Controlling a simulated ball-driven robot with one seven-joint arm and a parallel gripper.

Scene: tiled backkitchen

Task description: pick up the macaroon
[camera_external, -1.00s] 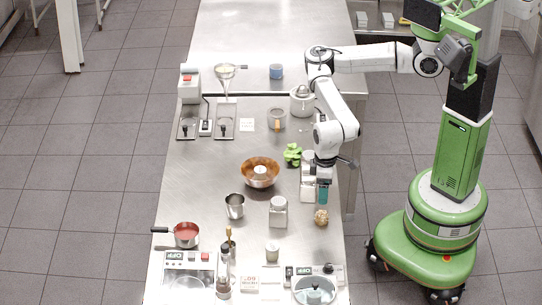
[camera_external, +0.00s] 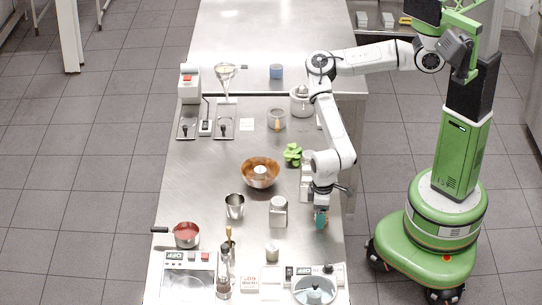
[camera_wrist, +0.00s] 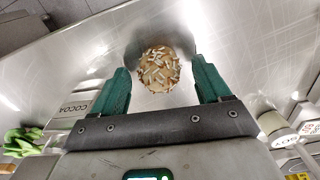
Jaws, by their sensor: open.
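The macaroon (camera_wrist: 158,70) is a round, golden-brown ball covered in pale flakes. In the wrist view it sits on the steel counter between the tips of my open green-fingered gripper (camera_wrist: 158,85), with a gap on each side. In the external view my gripper (camera_external: 320,220) points down at the counter's right side and hides most or all of the macaroon.
A glass jar (camera_external: 278,212) stands left of my gripper, and a small jar (camera_external: 272,252) stands nearer the front. A scale with a bowl (camera_external: 314,290) is in front. A copper bowl (camera_external: 260,172) and green leaves (camera_external: 292,155) are behind.

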